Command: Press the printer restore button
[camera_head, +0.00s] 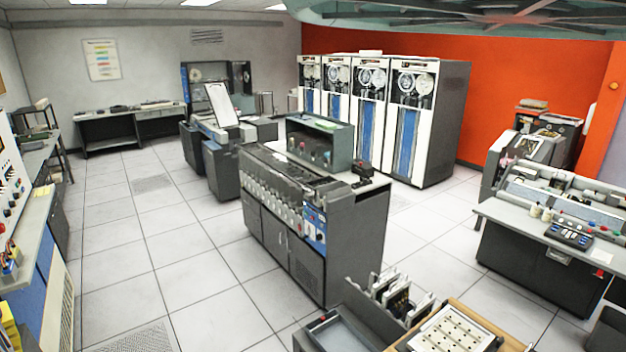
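A grey machine (226,128) with a tall white sheet (222,103) standing up from it is left of centre, towards the back. It may be the printer, but I cannot tell for sure. No restore button can be made out on it at this size. My gripper is not in view.
A long grey card machine (345,225) with a blue control panel (315,226) stands mid-room. White tape cabinets (412,125) line the orange wall. A desk console (560,225) is at right, and a wooden-edged tray (455,332) is at front. The tiled floor (150,250) is clear at left.

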